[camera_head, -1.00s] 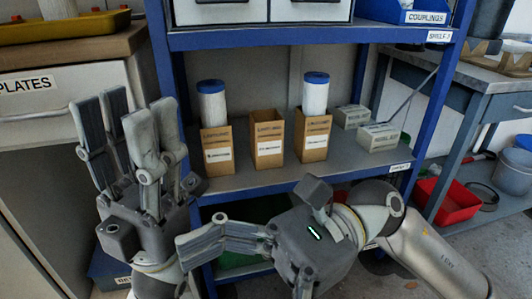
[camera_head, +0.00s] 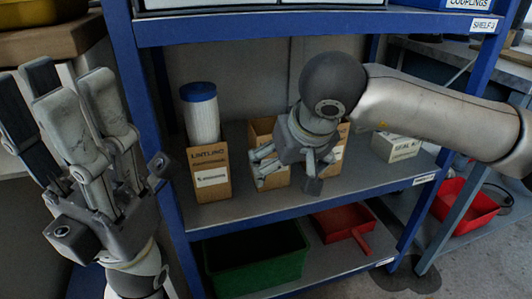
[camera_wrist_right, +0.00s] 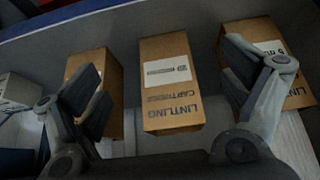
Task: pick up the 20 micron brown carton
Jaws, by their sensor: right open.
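The middle carton (camera_head: 262,130) and right carton (camera_head: 340,143) are partly hidden by my right gripper (camera_head: 288,186). The micron figures on the labels are too small to read. In the right wrist view, the middle carton (camera_wrist_right: 170,85) appears between the open, empty fingers of my right gripper (camera_wrist_right: 165,110), with its label inverted. My left gripper (camera_head: 75,120) is open and empty, fingers up, left of the rack.
Small pale boxes (camera_head: 396,147) sit right of the cartons. A green bin (camera_head: 255,262) and a red tray (camera_head: 342,222) lie on the lower shelf. The rack's blue posts (camera_head: 150,120) and upper shelf edge (camera_head: 300,27) bound the space. A red bin (camera_head: 465,205) is at right.

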